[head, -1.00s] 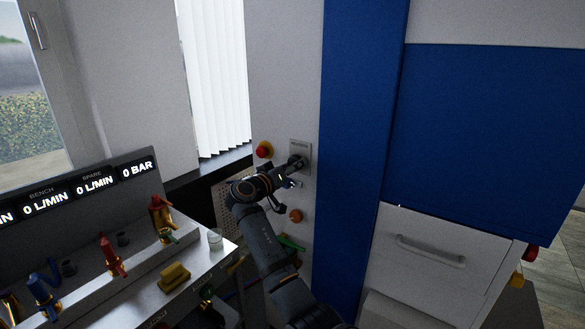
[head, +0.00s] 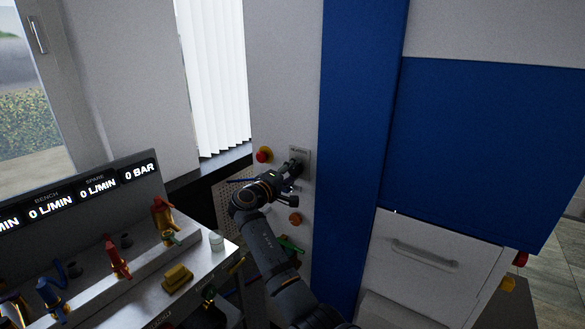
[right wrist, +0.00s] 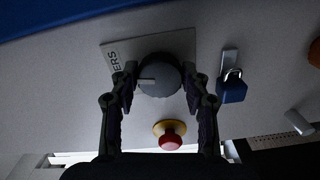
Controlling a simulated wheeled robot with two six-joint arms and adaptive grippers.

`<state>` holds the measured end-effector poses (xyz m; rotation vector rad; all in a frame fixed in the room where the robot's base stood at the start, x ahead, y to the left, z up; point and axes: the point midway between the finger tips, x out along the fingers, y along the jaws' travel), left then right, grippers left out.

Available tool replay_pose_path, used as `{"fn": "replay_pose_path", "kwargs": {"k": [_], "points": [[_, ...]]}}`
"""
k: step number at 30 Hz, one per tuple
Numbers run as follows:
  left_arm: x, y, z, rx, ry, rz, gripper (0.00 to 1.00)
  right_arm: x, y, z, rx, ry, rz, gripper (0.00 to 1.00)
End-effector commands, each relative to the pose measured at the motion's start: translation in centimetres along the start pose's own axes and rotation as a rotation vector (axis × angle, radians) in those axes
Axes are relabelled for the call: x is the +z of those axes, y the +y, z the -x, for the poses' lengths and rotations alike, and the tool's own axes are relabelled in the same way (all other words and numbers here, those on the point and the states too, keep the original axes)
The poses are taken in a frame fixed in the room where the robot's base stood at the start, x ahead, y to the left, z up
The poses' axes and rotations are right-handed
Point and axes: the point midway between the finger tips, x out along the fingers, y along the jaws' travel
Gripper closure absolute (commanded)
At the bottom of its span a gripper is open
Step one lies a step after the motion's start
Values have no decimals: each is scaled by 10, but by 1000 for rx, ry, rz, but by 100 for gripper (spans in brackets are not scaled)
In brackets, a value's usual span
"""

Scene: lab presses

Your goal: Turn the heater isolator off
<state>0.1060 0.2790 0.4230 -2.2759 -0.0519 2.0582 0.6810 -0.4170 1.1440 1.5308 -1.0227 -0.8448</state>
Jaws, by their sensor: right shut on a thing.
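The heater isolator is a round grey knob (right wrist: 160,75) on a pale label plate (head: 306,157) on the white cabinet front. In the right wrist view the letters "ERS" show on the plate. The knob's white mark points left there, towards the lettering side. My right gripper (head: 294,170) is at the plate, and in the right wrist view its two fingers (right wrist: 162,80) are closed on opposite sides of the knob. In the head view the gripper hides most of the knob. My left gripper is not in view.
A red button (head: 264,155) is left of the plate. An orange knob (head: 295,218) is below. A blue padlock (right wrist: 232,88) hangs close to the right finger in the wrist view. A bench with valves and a yellow block (head: 177,279) stands at the left.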

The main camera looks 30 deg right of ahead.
Motion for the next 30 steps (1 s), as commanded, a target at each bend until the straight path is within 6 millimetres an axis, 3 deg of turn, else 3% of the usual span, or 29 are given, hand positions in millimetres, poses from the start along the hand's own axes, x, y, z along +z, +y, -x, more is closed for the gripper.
{"fn": "replay_pose_path", "kwargs": {"k": [12, 29, 30], "points": [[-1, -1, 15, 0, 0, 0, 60, 0, 1, 0, -1, 0, 182, 85], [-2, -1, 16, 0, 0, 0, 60, 0, 0, 0, -1, 0, 208, 85], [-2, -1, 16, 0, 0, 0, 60, 0, 0, 0, -1, 0, 208, 49]]}}
